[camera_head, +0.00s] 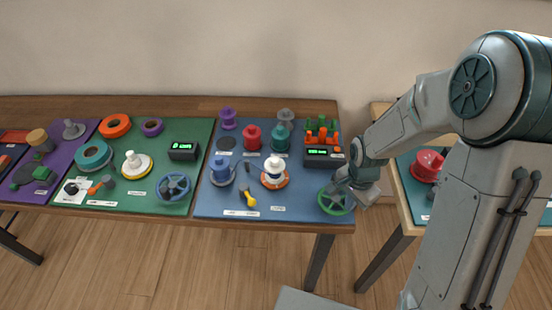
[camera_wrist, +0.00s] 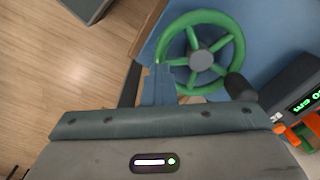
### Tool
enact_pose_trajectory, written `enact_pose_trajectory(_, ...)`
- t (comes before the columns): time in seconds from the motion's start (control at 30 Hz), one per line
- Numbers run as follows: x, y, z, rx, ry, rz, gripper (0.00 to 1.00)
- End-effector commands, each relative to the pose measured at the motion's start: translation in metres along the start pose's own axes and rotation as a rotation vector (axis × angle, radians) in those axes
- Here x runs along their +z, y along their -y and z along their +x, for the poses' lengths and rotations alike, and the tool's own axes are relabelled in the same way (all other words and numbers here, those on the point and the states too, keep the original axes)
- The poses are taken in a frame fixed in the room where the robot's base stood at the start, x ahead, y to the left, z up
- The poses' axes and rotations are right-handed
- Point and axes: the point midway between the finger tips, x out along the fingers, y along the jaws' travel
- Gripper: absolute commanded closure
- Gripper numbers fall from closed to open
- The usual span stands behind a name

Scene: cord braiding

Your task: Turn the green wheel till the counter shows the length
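The green wheel (camera_wrist: 202,60) has a grey hub, several spokes and a dark handle knob (camera_wrist: 240,87). In the head view the green wheel (camera_head: 335,201) is at the front right corner of the blue mat. My gripper (camera_wrist: 160,78) has its fingers close together at the wheel's rim and appears shut on it; the fingers hide that part of the rim. In the head view my gripper (camera_head: 352,188) is over the wheel's right side. The counter (camera_head: 317,157) is a dark box with green digits, too small to read. It also shows in the wrist view (camera_wrist: 287,84), its display cut off.
An orange and green rack (camera_head: 322,134) stands behind the counter. Several spools and a yellow-tipped tool (camera_head: 248,199) are on the blue mat (camera_head: 215,207). A green mat (camera_head: 195,135) with a blue wheel (camera_head: 173,186) is to the left. A gap separates the right-hand table.

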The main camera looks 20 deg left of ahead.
Motion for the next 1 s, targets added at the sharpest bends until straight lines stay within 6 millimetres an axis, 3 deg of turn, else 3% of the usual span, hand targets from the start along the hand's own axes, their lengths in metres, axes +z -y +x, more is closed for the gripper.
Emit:
enact_pose_trajectory(0.3, 0.011, -0.001, 0.001, 0.0, 0.0, 0.002, 1.0)
enact_pose_trajectory(1.0, 0.012, -0.001, 0.001, 0.0, 0.0, 0.002, 1.0)
